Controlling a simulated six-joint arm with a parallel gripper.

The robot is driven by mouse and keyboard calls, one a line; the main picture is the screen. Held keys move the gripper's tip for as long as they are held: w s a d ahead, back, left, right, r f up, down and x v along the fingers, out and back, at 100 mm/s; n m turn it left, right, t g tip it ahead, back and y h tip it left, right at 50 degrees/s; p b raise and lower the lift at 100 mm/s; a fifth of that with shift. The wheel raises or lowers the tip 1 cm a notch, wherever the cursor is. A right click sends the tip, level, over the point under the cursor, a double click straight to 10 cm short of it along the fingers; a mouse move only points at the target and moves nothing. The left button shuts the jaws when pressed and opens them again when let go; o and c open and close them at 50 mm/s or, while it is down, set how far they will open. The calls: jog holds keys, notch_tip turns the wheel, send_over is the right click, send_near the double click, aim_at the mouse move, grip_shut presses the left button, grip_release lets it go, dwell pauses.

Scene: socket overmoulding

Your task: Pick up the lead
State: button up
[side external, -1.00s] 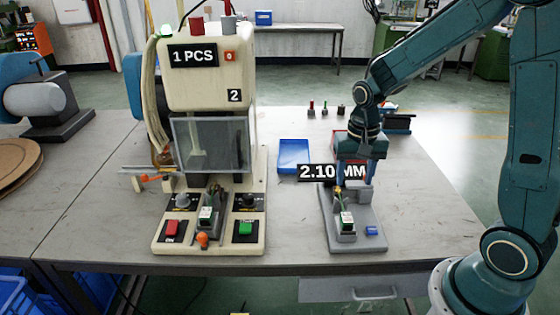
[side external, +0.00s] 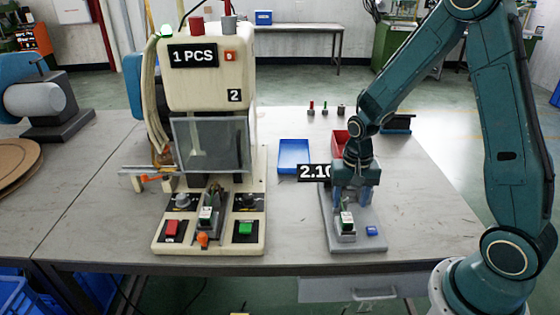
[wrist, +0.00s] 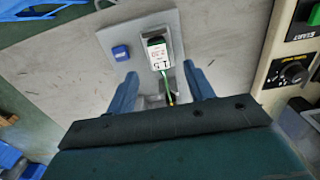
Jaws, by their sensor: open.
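The lead (wrist: 169,96) shows in the wrist view as a thin green and yellow wire. My gripper (side external: 355,203) is open above the fixture, just behind the gauge. In the wrist view its two blue fingers (wrist: 160,72) stand apart on either side of the lead, with nothing held between them.
A cream press (side external: 210,75) with a clear guard stands left of the fixture, with red and green buttons at its front. A blue tray (side external: 293,156) and a red tray (side external: 339,142) lie behind. A small blue block (side external: 372,231) is on the fixture's right.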

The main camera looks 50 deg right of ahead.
aim_at(347, 217)
jog(key=shift+f, duration=0.8)
jog(key=shift+d+f, duration=0.15)
jog(key=shift+f, duration=2.4)
jog(key=shift+c, duration=0.2)
jog(key=c, duration=1)
